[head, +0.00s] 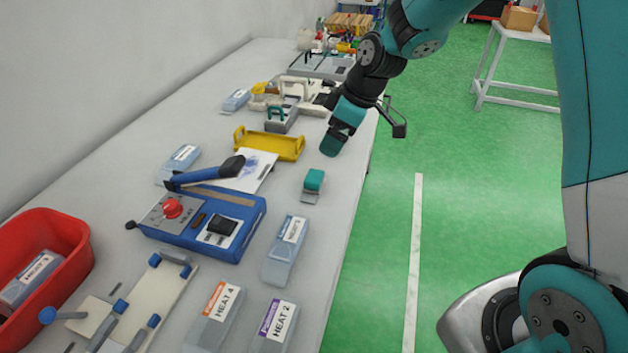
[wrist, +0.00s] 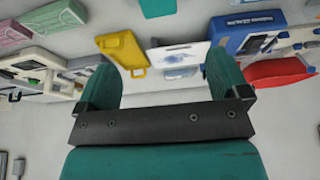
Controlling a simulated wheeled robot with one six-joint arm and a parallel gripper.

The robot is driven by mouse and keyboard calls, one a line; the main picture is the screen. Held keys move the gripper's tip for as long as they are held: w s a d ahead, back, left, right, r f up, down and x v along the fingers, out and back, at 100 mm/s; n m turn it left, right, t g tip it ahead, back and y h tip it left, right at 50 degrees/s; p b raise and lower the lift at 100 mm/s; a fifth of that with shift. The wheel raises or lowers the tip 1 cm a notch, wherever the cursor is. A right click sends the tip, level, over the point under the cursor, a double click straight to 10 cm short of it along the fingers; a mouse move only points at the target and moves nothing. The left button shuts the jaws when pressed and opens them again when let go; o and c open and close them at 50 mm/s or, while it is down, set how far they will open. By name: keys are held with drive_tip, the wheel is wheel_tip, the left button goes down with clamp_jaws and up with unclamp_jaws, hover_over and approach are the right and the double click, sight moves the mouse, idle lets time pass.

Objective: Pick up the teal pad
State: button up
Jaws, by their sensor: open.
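The teal pad (head: 313,180) is a small block with a teal top on a grey base, lying on the table near its right edge. In the wrist view, a teal piece at the top edge, partly cut off, looks like the same pad (wrist: 157,8). My gripper (head: 332,143) hangs above the table, beyond the pad and apart from it. In the wrist view my gripper (wrist: 164,65) has its two teal fingers spread, with nothing between them. The pad lies ahead of the fingertips there.
A yellow tray (head: 270,146) stands behind and left of the pad. A blue box (head: 242,217) with a red knob and blue lever stands left. A clear HEAT case (head: 285,250) lies in front. The table drops off to green floor (head: 460,200) at right.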

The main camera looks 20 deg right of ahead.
drive_tip(key=p, duration=0.1)
approach(315, 176)
drive_tip(key=x, duration=0.5)
drive_tip(key=shift+w+a+r, duration=0.1)
drive_tip(key=shift+w+a, duration=0.15)
drive_tip(key=shift+a, duration=0.1)
drive_tip(key=shift+d+p+x, duration=0.2)
drive_tip(key=shift+p+x, duration=0.3)
drive_tip(key=shift+x, duration=0.85)
drive_tip(key=shift+d+p+x, duration=0.15)
drive_tip(key=shift+p+x, duration=0.35)
drive_tip(key=shift+x, duration=0.85)
drive_tip(key=shift+s, duration=0.2)
drive_tip(key=c, duration=1)
